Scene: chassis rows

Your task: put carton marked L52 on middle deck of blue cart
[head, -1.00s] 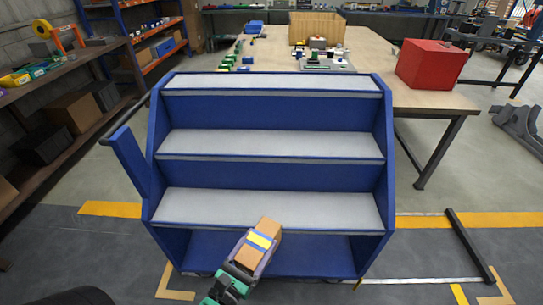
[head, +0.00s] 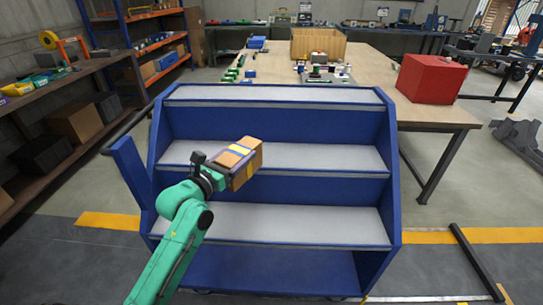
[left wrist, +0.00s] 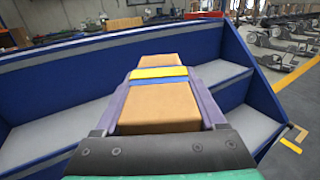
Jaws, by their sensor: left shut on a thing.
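The blue cart (head: 272,261) stands in front of me with several stepped grey decks, all bare. Its middle deck (head: 310,158) shows behind and beside the carton in the head view. My left gripper (head: 238,163) is shut on a brown carton (head: 249,153) with a yellow and blue band. It holds the carton in the air in front of the middle deck, left of the cart's centre. The carton also shows between the fingers in the left wrist view (left wrist: 160,103). No L52 mark can be read on it. My right gripper is not in view.
A wooden table (head: 375,72) with a red box (head: 431,78) and a tan crate (head: 318,43) stands behind the cart. Shelves with boxes (head: 75,123) line the left. A blue upright panel (head: 130,168) juts from the cart's left side.

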